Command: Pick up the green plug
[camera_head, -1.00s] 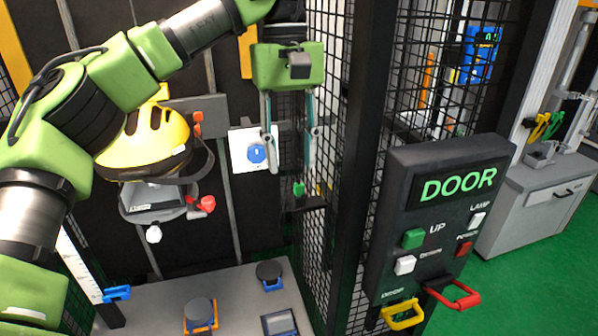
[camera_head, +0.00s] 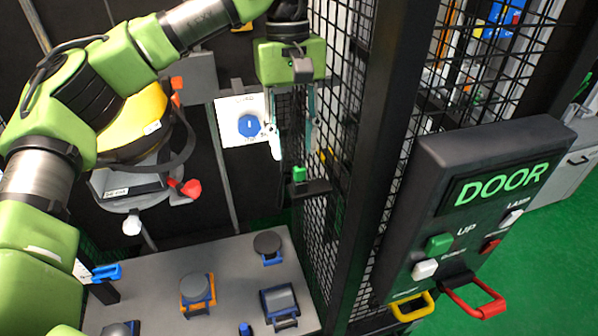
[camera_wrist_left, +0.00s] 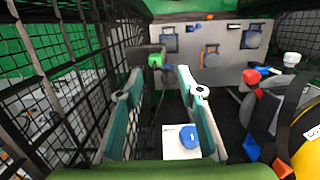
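The green plug (camera_head: 299,174) stands on a small dark bracket (camera_head: 311,188) on the mesh wall in the head view. It also shows in the left wrist view (camera_wrist_left: 155,60), ahead of the fingertips and between their lines. My left gripper (camera_head: 296,146) points down, open and empty, with its fingertips a little above the plug in the head view. In the left wrist view my left gripper (camera_wrist_left: 161,85) has its two teal fingers well apart, and neither appears to touch the plug. My right gripper is not in view.
Black mesh (camera_head: 338,150) runs close beside my gripper. A white plate with a blue round switch (camera_head: 249,127) is on the back wall. A yellow helmet (camera_head: 135,125) hangs at left. A grey table (camera_head: 235,262) lies below; the DOOR panel (camera_head: 455,205) is at right.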

